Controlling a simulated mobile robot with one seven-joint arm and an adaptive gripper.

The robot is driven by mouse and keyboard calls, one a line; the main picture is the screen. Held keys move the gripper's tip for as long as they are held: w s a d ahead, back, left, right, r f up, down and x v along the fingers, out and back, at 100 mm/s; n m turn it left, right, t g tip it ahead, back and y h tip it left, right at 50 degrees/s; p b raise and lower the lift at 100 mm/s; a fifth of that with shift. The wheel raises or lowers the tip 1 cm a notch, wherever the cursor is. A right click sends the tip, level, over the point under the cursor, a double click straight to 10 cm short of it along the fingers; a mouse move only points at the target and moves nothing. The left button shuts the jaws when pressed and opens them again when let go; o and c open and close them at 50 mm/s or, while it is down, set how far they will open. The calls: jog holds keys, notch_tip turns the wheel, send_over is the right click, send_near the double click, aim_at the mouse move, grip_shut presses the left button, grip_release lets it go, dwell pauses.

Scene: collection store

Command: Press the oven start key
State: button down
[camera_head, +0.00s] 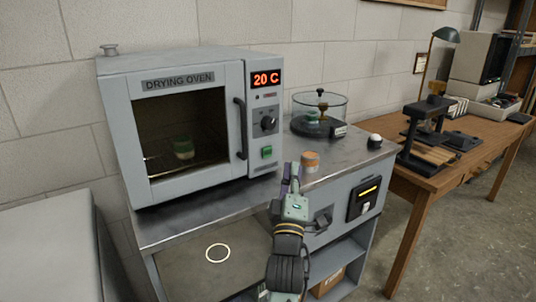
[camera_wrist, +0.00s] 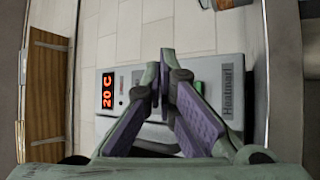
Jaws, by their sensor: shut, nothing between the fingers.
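The drying oven (camera_head: 190,188) stands on the bench with its door shut and its display (camera_head: 266,78) reading 20 C. The green start key (camera_head: 266,152) is low on its right-hand panel, below a dark knob (camera_head: 268,123). My gripper (camera_head: 290,170) is shut and empty, in front of the panel and to the right of the key. In the wrist view my gripper (camera_wrist: 163,80) points at the panel, which appears turned sideways. There the green key (camera_wrist: 198,87) shows partly behind a finger, and the display (camera_wrist: 107,90) is clear. Contact with the key is not visible.
An orange-brown jar (camera_head: 310,160) stands close to my gripper. A glass desiccator (camera_head: 320,108) and a white dome (camera_head: 375,138) are further right on the bench. A green-and-white jar (camera_head: 183,147) is inside the oven. A pale ring (camera_head: 218,253) marks the bench front.

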jog(key=shift+w+a+b, duration=0.4)
jog(key=shift+w+a, duration=0.55)
jog(key=shift+w, duration=0.3)
jog(key=shift+w+a+b, duration=0.4)
jog(key=shift+w+a, duration=0.5)
jog(key=shift+w, duration=0.35)
jog(key=shift+w, duration=0.1)
jog(key=shift+w+a, duration=0.25)
jog(key=shift+w+a+f+b, duration=0.15)
jog(key=shift+w+a+b, duration=0.2)
jog(key=shift+w+a, duration=0.2)
dwell(0.8)
jog(key=shift+s+f, duration=0.1)
jog(key=shift+s+d+f, duration=0.4)
jog(key=shift+s, duration=0.15)
jog(key=shift+s+d+p, duration=0.35)
jog(key=shift+d+p, duration=0.05)
jog(key=shift+p, duration=0.05)
jog(key=shift+s+d+r+p, duration=0.15)
jog(key=shift+s+d+p, duration=0.45)
jog(key=shift+s, duration=0.25)
jog(key=shift+s+d+r+p, duration=0.1)
jog(key=shift+s+d+p, duration=0.25)
jog(key=shift+s+d, duration=0.4)
